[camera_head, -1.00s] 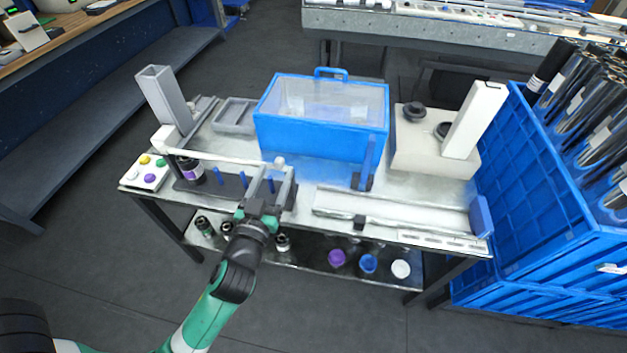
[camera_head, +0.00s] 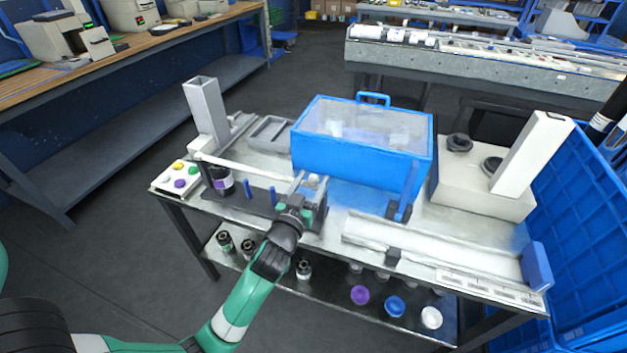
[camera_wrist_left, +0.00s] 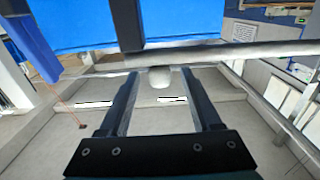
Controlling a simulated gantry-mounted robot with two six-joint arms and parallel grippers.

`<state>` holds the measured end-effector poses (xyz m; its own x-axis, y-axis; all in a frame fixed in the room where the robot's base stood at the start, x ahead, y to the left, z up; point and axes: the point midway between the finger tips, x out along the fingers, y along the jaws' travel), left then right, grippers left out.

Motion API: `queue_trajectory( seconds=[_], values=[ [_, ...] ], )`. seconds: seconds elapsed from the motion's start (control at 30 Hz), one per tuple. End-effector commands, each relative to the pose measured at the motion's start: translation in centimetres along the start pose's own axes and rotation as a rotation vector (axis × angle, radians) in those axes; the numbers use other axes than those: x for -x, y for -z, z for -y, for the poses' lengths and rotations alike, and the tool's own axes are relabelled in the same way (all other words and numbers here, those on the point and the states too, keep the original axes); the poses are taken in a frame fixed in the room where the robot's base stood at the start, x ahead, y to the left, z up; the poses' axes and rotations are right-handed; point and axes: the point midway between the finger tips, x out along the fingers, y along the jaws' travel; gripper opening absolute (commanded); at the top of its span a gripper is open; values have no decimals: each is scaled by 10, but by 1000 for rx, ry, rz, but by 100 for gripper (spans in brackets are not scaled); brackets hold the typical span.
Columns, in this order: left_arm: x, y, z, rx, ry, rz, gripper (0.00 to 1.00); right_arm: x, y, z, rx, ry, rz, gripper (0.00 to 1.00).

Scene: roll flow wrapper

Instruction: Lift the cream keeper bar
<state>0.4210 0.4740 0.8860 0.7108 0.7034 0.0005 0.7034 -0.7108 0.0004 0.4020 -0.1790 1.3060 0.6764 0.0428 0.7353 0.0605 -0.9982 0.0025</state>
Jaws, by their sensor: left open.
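The cream keeper bar (camera_head: 250,170) lies across the front left of the bench, over a dark rack with blue pins. Its left end is by a pale block, and its rounded cream knob (camera_head: 313,181) is at the right end. My left gripper (camera_head: 302,184) is at that right end, with its jaws open and pointing away from me. In the left wrist view the knob (camera_wrist_left: 160,77) shows between the two dark fingers, near their tips, and the bar (camera_wrist_left: 225,53) runs across just beyond. I cannot tell whether a finger touches it. My right gripper is not in view.
A blue box (camera_head: 360,150) with a clear lid stands behind the gripper. A grey upright chute (camera_head: 206,108) and a button panel (camera_head: 178,178) are at the left. A pale rail (camera_head: 430,245) lies to the right. Blue crates (camera_head: 590,230) stand at the far right.

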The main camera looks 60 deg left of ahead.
Motion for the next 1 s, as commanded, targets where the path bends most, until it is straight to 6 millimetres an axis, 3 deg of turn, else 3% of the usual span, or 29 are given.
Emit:
queue_trajectory(
  seconds=[0.13, 0.4, 0.77, 1.0],
  values=[
    [-13, 0, 0, 0, 0, -1, 65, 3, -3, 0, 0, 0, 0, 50],
    [-14, 0, 0, 0, -1, 0, 63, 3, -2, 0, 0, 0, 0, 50],
    [-14, 0, 0, 0, 0, 0, 0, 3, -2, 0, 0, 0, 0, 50],
    [-14, 0, 0, 0, 0, 0, 0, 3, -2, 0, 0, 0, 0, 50]
  ],
)
